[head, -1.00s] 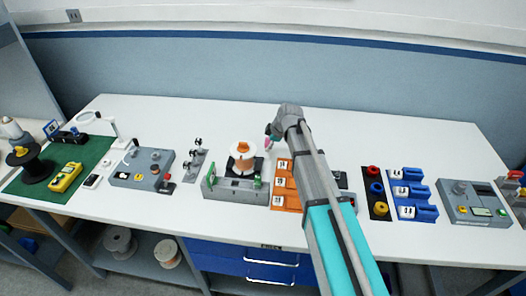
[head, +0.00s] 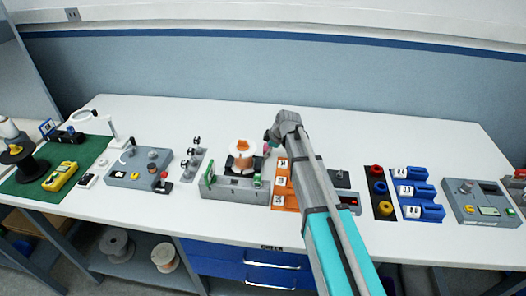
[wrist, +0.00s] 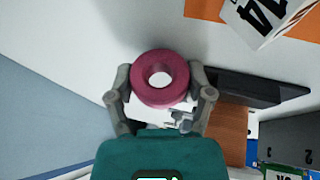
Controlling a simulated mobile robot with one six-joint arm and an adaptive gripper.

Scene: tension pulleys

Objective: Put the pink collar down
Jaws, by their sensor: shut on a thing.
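The pink collar (wrist: 143,93) is a thick ring with a round hole. In the wrist view it sits between the two fingers of my gripper (wrist: 160,85), which is shut on it from both sides. In the head view my gripper (head: 268,142) is over the white bench, just right of the copper-wound spool, and only a small bit of the pink collar (head: 266,149) shows. I cannot tell whether the collar touches the bench.
Orange numbered bins (head: 280,182) lie in front. A black stand (head: 378,193) holds red, blue and yellow collars at right. The back of the white bench (head: 400,130) is clear.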

